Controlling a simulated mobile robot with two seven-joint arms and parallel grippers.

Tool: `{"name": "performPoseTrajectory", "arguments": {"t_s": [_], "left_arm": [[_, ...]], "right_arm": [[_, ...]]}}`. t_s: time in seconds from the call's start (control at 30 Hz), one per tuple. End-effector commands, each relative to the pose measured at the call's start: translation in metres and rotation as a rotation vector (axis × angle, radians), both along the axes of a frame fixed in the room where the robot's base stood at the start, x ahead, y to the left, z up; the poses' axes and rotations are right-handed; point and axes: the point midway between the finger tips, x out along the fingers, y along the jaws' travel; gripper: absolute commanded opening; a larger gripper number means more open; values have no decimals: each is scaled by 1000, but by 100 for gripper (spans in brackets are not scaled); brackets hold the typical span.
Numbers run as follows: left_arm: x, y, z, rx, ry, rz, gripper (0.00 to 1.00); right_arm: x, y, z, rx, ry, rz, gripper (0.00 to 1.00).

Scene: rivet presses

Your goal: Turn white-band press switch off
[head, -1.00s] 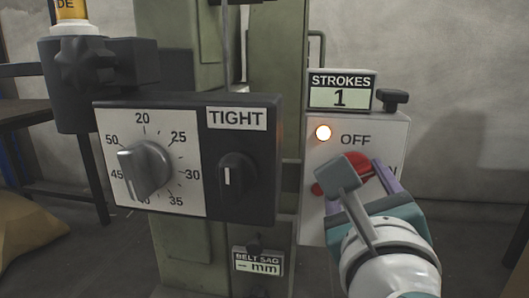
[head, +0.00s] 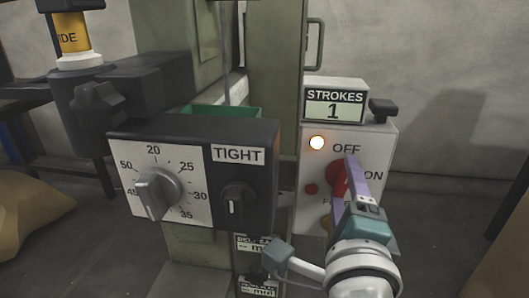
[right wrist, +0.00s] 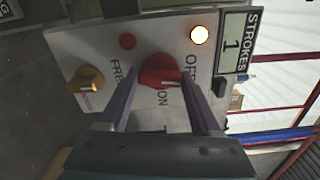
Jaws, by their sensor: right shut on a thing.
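The red switch knob (head: 336,178) is on the white control box (head: 316,216) at the right, below the OFF label and left of ON. It also shows in the right wrist view (right wrist: 158,70), between my two lavender fingers, with a white mark on its face. The exact heading of the mark is hard to tell. My right gripper (head: 352,178) is shut on this knob; in the head view it hides part of the box's lower labels. The lamp (head: 317,143) beside OFF is lit. My left gripper is out of view.
A STROKES 1 display (head: 335,104) tops the box, with a black knob (head: 382,109) beside it. A dark TIGHT panel (head: 256,180) with a grey dial (head: 158,192) juts out at left. A yellow knob (right wrist: 85,80) sits near the red one.

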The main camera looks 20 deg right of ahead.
Motion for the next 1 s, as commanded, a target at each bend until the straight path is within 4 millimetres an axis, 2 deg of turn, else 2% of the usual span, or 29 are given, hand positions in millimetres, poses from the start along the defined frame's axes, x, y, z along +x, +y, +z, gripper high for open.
{"name": "performPoseTrajectory", "arguments": {"t_s": [0.33, 0.93, 0.97, 1.0], "left_arm": [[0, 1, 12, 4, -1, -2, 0], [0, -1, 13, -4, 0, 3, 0], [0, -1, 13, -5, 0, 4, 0], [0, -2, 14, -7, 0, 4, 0]], "right_arm": [[0, 0, 1, -141, 86, 0, 9], [0, 0, 0, -175, 106, 0, 9], [0, 0, 0, -175, 106, 0, 66], [0, 0, 0, -175, 106, 0, 70]]}}
